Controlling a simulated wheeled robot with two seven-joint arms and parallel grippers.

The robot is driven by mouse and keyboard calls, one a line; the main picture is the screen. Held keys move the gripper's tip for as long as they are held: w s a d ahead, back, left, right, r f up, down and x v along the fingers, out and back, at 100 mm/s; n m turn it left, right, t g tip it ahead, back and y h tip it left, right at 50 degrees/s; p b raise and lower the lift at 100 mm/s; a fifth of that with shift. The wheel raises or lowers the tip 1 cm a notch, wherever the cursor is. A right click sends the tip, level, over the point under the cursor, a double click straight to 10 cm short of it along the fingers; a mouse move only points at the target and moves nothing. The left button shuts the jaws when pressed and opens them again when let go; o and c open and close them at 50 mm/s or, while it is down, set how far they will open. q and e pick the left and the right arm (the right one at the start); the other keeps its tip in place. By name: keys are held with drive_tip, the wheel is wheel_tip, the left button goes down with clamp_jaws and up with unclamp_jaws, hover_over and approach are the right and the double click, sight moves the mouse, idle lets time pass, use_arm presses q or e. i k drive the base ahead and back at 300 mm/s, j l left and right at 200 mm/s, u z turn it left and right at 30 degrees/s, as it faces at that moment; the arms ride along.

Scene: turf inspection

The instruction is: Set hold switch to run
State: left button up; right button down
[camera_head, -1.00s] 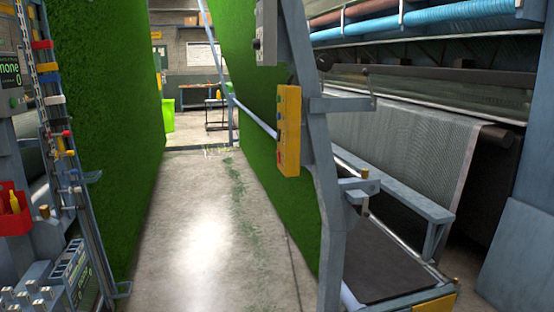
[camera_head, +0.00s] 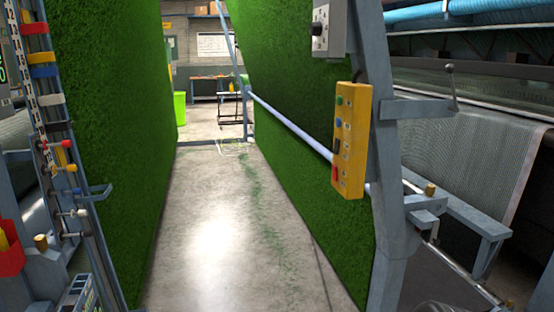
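A yellow control box (camera_head: 352,135) is fixed to the grey machine frame right of the aisle. Its narrow face has a green button (camera_head: 340,101), a blue button (camera_head: 338,123), a dark switch-like part (camera_head: 337,148) and a red part (camera_head: 334,176). Their labels are too small to read. Above it hangs a grey box (camera_head: 334,28) with a dark knob (camera_head: 317,29) on its left face. I cannot tell which of these is the hold switch or how it is set. Neither of my grippers is in view.
Green turf sheets stand on the left (camera_head: 108,130) and right (camera_head: 265,90) of a clear concrete aisle (camera_head: 215,230). A pale blue bar (camera_head: 290,122) runs along the right sheet. A rack with coloured clips (camera_head: 45,72) stands at the left edge. A cart (camera_head: 229,106) is at the back.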

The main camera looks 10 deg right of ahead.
sight(335, 168)
drive_tip(key=i+j+u, duration=0.15)
drive_tip(key=i, duration=0.3)
drive_tip(key=i+j+u, duration=0.1)
drive_tip(key=i+j, duration=0.2)
drive_tip(key=i, duration=0.2)
